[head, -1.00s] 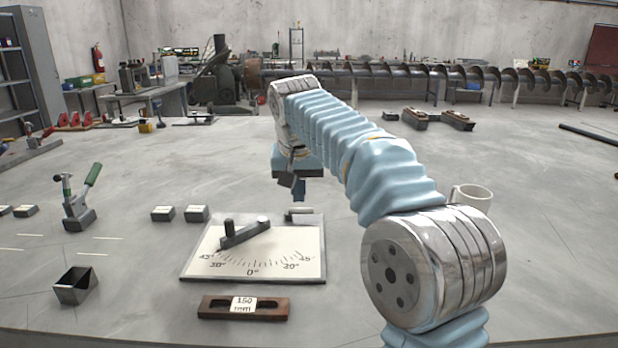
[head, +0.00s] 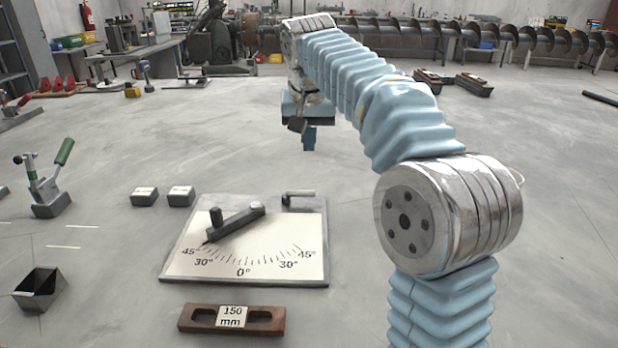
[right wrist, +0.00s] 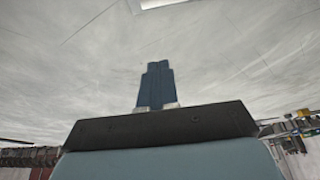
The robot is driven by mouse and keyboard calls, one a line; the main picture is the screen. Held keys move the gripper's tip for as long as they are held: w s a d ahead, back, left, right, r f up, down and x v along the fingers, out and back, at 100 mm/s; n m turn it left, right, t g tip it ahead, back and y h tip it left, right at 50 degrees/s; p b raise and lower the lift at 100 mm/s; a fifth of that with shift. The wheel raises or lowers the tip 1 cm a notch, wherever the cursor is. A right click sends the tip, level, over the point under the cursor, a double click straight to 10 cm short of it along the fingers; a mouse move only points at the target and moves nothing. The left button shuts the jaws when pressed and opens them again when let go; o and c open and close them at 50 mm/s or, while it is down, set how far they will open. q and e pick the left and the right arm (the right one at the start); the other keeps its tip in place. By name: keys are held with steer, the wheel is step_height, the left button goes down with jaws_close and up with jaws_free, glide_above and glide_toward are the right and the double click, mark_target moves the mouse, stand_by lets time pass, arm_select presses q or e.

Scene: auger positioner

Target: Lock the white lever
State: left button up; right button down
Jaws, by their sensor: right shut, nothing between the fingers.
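A small lever with a pale, whitish bar (head: 300,194) sits at the back right corner of a white angle-scale board (head: 190,262). Its bar lies roughly flat, pointing right from a dark pivot. A dark pointer arm (head: 236,222) with an upright knob lies across the board, its tip near the left 45° mark. My right gripper (head: 309,140) points down beyond the board's back edge, above the table and apart from the lever. Its blue fingers are closed together and empty, also in the right wrist view (right wrist: 156,85). My left gripper is not in view.
A slotted brown block marked 150 mm (head: 196,318) lies in front of the board. A green-handled toggle clamp (head: 50,208), an open dark box (head: 40,292) and two small blocks (head: 181,196) are to the left. The table behind the board is mostly clear.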

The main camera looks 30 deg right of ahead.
mark_target(300, 196)
steer(key=x, duration=0.9)
steer(key=shift+s+b, duration=0.1)
steer(key=shift+b, duration=0.25)
steer(key=shift+s+a, duration=0.35)
steer(key=shift+s, duration=0.25)
steer(key=shift+s+a, duration=0.35)
steer(key=shift+s, duration=0.2)
steer(key=shift+s+a+f, duration=0.1)
steer(key=shift+s+a, duration=0.2)
steer(key=shift+s, duration=0.2)
